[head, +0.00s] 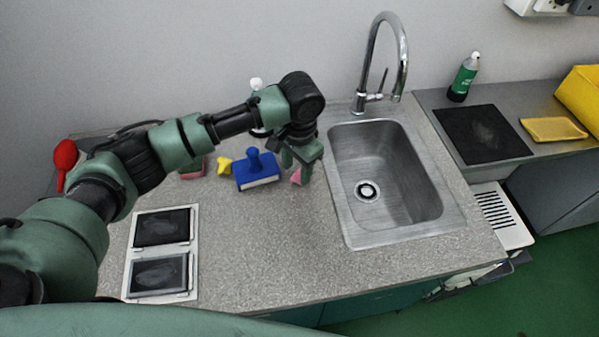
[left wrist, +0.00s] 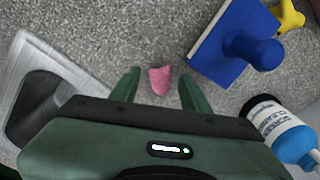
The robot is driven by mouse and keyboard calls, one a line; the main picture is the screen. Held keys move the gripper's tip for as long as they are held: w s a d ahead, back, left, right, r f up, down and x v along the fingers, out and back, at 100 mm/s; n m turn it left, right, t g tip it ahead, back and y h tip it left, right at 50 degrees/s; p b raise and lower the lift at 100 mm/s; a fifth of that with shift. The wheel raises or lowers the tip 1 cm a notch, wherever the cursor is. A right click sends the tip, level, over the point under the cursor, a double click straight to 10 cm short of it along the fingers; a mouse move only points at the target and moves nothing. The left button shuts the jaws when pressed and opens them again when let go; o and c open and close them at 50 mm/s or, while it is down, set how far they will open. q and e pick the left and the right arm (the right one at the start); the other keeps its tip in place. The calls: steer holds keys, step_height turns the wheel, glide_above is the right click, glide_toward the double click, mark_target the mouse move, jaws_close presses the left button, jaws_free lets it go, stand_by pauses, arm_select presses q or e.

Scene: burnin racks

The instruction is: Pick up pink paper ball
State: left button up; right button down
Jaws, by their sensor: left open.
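The pink paper ball (left wrist: 160,80) lies on the speckled grey counter. In the left wrist view it sits between the two green fingertips of my left gripper (left wrist: 158,85), with gaps on both sides. In the head view a part of the ball (head: 296,176) shows beside the fingers of my left gripper (head: 298,172), which partly hide it. My left gripper is open and points down over the counter next to the sink. My right gripper is not in view.
A blue block with a knob handle (head: 257,172) stands close left of the gripper. The steel sink (head: 350,230) is close on the right. A screen cleaner bottle (left wrist: 284,130) stands nearby. The counter's front is clear.

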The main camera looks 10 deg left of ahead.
mark_target(298, 175)
arm_select(q)
steer(key=f, duration=0.2)
steer(key=w+f+p, duration=0.1)
steer(key=f, duration=0.1)
steer(key=shift+f, duration=0.15)
steer(key=shift+s, duration=0.15)
jaws_close()
